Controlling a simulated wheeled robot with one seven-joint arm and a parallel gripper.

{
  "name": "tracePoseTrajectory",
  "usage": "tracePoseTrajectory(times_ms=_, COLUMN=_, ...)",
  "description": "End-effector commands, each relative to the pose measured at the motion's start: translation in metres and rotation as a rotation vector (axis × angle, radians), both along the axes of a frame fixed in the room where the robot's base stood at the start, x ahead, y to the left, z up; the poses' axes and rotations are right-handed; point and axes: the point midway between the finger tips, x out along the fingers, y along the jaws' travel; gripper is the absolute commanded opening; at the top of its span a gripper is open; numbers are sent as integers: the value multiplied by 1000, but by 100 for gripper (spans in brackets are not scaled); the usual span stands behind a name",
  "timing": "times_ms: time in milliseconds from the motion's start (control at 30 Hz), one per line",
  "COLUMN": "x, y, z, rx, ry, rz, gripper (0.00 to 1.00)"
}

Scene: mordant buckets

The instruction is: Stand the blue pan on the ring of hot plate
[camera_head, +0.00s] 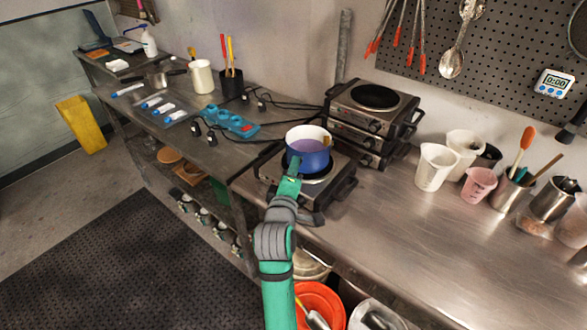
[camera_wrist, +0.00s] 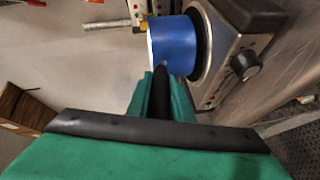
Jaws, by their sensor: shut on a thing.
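The blue pan (camera_head: 309,158) with a pale inside is upright over the black ring of the single hot plate (camera_head: 342,183) at the bench's front edge. In the wrist view the blue pan (camera_wrist: 174,45) appears turned sideways, its base against or very close to the dark ring of the hot plate (camera_wrist: 228,72). I cannot tell for sure whether it touches. My gripper (camera_head: 292,178) comes from the front and is shut on the pan's dark handle. In the wrist view my gripper (camera_wrist: 160,95) has its fingers around the handle, which partly hides the grip.
Stacked hot plates (camera_head: 375,110) stand just behind. White beakers (camera_head: 436,166) and a pink jug (camera_head: 479,185) stand to the right. A blue power strip (camera_head: 230,121) and black cables lie to the left. The steel bench (camera_head: 400,225) is clear at front right.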

Motion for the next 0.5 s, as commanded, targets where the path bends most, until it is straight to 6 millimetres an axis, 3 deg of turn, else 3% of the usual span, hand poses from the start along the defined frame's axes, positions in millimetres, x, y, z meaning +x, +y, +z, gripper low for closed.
tracePoseTrajectory(times_ms=300, x=0, y=0, z=3, rx=-1, ry=-8, rz=0, gripper=0)
tracePoseTrajectory(times_ms=333, x=0, y=0, z=3, rx=-1, ry=-8, rz=0, gripper=24)
tracePoseTrajectory(times_ms=400, x=0, y=0, z=2, rx=-1, ry=-7, rz=0, gripper=41)
tracePoseTrajectory(times_ms=500, x=0, y=0, z=1, rx=-1, ry=-5, rz=0, gripper=41)
